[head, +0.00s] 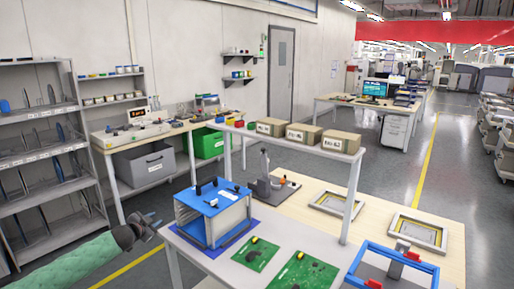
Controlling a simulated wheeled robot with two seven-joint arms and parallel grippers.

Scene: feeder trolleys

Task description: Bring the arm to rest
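My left arm, in a green sleeve, comes in from the lower left corner of the head view. My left gripper (152,226) is dark and small at its end, over the floor left of the near workbench (290,232). It is apart from the bench and the blue-and-white box rack (214,208) on it. I see nothing held in it, but the gap between its fingers is not clear. My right gripper is not in view.
Green circuit boards (303,272) lie on the bench near a blue frame fixture (395,262). A raised shelf holds cardboard boxes (304,135). Grey shelving (42,150) stands at left. A grey bin (145,164) and a green bin (207,143) sit under the back table. The right aisle is clear.

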